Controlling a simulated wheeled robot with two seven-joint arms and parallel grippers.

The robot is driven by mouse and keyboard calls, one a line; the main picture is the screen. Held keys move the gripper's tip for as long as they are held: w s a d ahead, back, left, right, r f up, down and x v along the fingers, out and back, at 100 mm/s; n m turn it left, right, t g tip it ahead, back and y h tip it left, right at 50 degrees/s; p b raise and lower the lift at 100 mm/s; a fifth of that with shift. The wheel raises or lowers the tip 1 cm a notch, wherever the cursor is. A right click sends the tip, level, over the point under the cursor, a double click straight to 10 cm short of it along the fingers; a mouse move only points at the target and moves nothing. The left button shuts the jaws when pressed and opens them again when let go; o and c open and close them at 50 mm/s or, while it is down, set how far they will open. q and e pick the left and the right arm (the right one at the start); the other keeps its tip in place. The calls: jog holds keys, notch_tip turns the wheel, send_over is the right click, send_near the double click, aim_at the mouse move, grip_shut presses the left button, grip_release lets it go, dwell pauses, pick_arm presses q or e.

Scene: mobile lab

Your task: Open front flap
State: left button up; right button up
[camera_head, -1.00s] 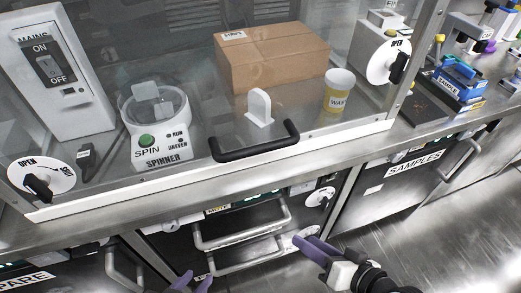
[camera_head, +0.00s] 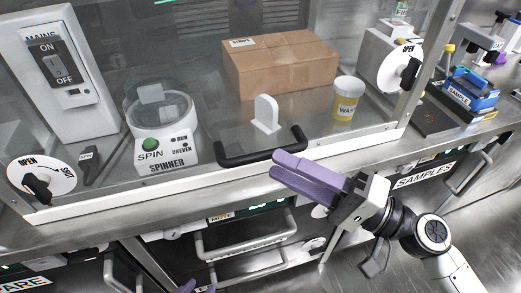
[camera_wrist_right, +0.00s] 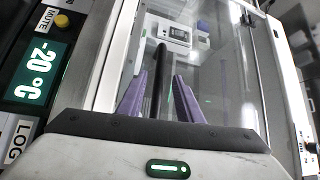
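The front flap (camera_head: 215,60) is a clear pane with a white lower edge, lying flat against the cabinet front. Its black bar handle (camera_head: 235,157) is near the bottom edge. My right gripper (camera_head: 275,168) is open, its purple fingertips just below and right of the handle. In the right wrist view the dark handle bar (camera_wrist_right: 160,80) shows between the two purple fingers (camera_wrist_right: 158,100); contact cannot be told. Round OPEN/SHUT dials with black knobs sit at left (camera_head: 40,175) and right (camera_head: 399,69).
Behind the pane stand a spinner (camera_head: 160,130), a cardboard box (camera_head: 280,65), a wax pot (camera_head: 345,97) and a mains switch (camera_head: 65,75). Below the steel ledge (camera_head: 110,220) are drawers with bar handles (camera_head: 245,255). Blue sample boxes (camera_head: 470,90) are at right.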

aim_at(260, 154)
jog(key=p+x, duration=0.1)
jog(key=x, duration=0.4)
jog(key=shift+w+a, duration=0.15)
jog(key=shift+a, duration=0.1)
grip_shut()
